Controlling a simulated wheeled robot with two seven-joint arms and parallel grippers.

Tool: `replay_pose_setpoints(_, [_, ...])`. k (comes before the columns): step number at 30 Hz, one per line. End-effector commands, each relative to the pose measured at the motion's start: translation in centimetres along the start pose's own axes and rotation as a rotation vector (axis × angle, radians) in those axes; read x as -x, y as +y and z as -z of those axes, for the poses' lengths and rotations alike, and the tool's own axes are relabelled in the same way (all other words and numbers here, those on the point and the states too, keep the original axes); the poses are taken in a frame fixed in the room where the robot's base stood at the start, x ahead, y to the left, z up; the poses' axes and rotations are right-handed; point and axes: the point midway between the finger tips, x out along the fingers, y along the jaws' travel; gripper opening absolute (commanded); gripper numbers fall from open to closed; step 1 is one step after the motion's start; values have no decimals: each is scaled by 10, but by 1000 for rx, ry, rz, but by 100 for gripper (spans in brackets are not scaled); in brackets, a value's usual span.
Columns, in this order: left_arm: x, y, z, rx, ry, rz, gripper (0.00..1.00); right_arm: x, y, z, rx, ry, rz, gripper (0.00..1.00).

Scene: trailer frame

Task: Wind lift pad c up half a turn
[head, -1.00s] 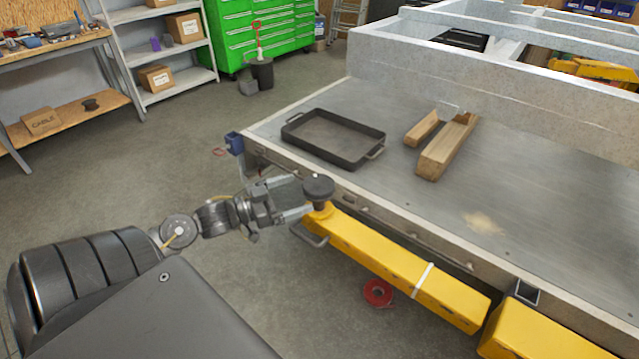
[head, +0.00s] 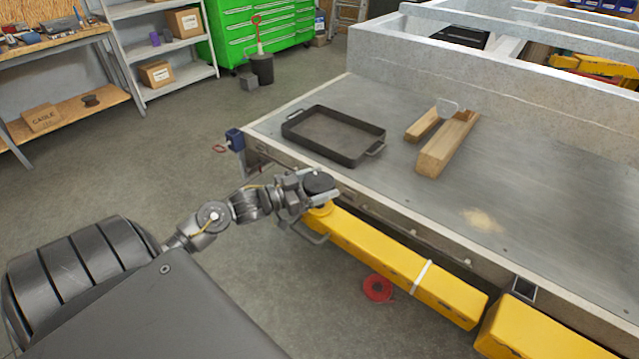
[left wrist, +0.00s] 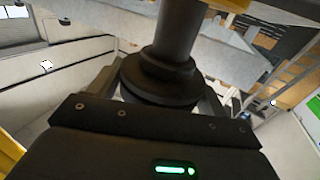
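The lift pad (head: 320,182) is a dark round disc at the near left end of a yellow lift arm (head: 370,254), beside the trailer frame's edge. I see no letter on it. My left gripper (head: 312,183) is at the pad, with its fingers around it. In the left wrist view the pad's dark stem and flange (left wrist: 160,82) stand between the two fingers (left wrist: 158,92), one on each side. Whether the fingers press on it or leave a small gap I cannot tell. My right gripper is not in view.
The grey trailer deck (head: 400,205) carries a black tray (head: 333,136) and wooden blocks (head: 447,145). A second yellow arm (head: 530,330) is at the lower right. The floor at left is clear.

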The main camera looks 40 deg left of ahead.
Motion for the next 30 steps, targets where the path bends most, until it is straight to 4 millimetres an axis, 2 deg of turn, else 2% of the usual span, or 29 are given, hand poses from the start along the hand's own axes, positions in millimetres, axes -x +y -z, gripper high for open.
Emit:
replay_pose_setpoints(1, [0, 0, 0, 0, 0, 0, 70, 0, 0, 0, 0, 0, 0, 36])
replay_pose_setpoints(5, [0, 0, 0, 0, 0, -1, 53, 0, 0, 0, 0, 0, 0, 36])
replay_pose_setpoints(11, [0, 1, 2, 1, 1, 15, 53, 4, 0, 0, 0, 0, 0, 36])
replay_pose_setpoints(17, [0, 1, 4, 5, 2, 98, 53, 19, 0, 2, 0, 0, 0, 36])
replay_pose_setpoints(30, [0, 0, 3, 8, 0, 434, 53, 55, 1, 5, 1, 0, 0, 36])
